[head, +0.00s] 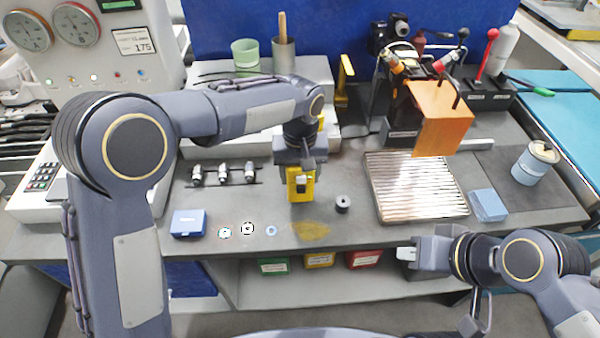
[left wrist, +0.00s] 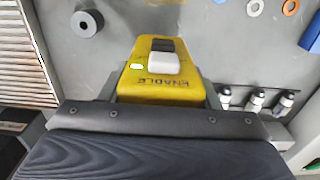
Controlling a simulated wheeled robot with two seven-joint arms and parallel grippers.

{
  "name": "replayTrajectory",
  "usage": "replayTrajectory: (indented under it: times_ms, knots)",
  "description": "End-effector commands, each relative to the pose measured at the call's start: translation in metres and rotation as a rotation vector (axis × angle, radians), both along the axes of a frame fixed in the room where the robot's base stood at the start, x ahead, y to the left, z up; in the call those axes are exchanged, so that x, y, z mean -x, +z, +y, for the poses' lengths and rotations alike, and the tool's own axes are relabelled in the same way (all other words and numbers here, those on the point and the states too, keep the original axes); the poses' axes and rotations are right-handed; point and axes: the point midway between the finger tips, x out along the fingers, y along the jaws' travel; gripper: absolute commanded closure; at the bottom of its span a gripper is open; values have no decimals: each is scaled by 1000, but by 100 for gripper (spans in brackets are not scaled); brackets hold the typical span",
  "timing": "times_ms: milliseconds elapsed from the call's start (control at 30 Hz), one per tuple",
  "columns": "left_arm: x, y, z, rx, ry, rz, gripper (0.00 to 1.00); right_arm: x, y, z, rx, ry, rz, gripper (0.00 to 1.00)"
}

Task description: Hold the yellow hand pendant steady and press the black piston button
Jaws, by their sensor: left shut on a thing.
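The yellow hand pendant (head: 301,190) stands out from the bench near its middle, below my left gripper (head: 300,168). In the left wrist view the pendant (left wrist: 158,86) bears the word ENABLE, a white button (left wrist: 164,62) and a small black part (left wrist: 163,45). The fingers of my left gripper (left wrist: 158,100) lie along both sides of it, shut on it. A dark round piece (head: 342,203) with a centre hole lies just right of the pendant; I cannot tell whether either black part is the piston button. My right gripper (head: 420,254) is at the bench's front edge, away from the pendant; its jaws are unclear.
A blue box (head: 188,223) and small rings (head: 247,229) lie front left. Several small metal fittings (head: 223,174) stand in a row left of the pendant.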

Motion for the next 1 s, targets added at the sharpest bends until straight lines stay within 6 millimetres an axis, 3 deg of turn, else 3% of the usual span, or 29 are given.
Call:
replayTrajectory:
  times_ms: [700, 1000]
  knots:
    - [-26, -24, -2, 1, 1, -1, 77, 0, 0, 0, 0, 0, 0, 100]
    - [-28, -25, -2, 1, 0, -1, 77, 0, 0, 0, 0, 0, 0, 100]
